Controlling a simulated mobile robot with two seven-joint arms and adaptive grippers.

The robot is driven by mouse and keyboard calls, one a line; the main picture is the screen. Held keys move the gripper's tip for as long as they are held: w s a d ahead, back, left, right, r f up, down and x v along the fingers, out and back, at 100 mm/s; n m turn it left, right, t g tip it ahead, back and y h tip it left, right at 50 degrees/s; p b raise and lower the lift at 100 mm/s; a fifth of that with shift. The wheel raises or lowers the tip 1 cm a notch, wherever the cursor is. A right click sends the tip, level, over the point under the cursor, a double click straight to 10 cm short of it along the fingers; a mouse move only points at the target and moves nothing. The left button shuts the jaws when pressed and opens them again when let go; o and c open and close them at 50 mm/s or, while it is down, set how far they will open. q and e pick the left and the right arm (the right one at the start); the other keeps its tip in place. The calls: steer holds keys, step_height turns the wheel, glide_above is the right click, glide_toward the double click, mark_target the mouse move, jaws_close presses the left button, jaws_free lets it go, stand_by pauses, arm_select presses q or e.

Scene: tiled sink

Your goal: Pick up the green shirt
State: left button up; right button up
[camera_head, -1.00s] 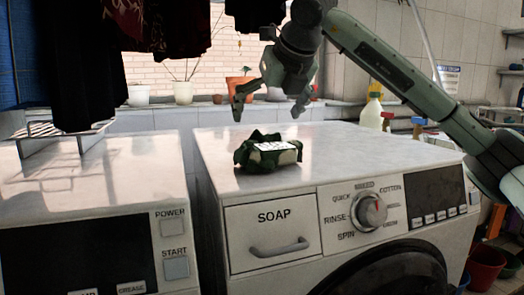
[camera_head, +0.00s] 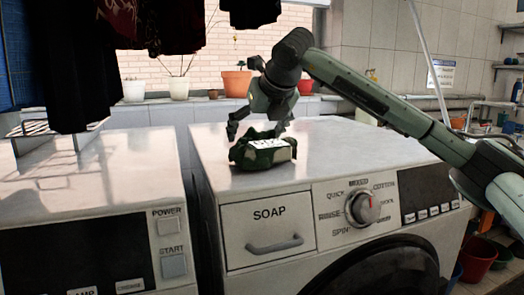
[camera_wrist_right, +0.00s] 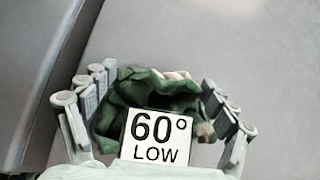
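The green shirt (camera_head: 243,155) lies crumpled in a small heap on the top of the right washing machine, above its soap drawer. A white tag reading "60° LOW" (camera_wrist_right: 158,136) shows with it in the right wrist view. My right gripper (camera_head: 259,127) is low over the shirt, pointing down. In the right wrist view its spread fingers stand on either side of the shirt (camera_wrist_right: 125,95). The gripper is open; whether a fingertip touches the cloth I cannot tell. My left gripper is not in view.
The right washing machine (camera_head: 350,148) has a mostly bare top. The left machine (camera_head: 120,170) stands beside it across a narrow gap, with a wire rack (camera_head: 45,128) on it. Dark clothes (camera_head: 80,60) hang at upper left. Flowerpots (camera_head: 237,84) line the ledge behind.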

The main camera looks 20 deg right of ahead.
steer(key=c, duration=0.8)
steer(key=shift+c, duration=0.2)
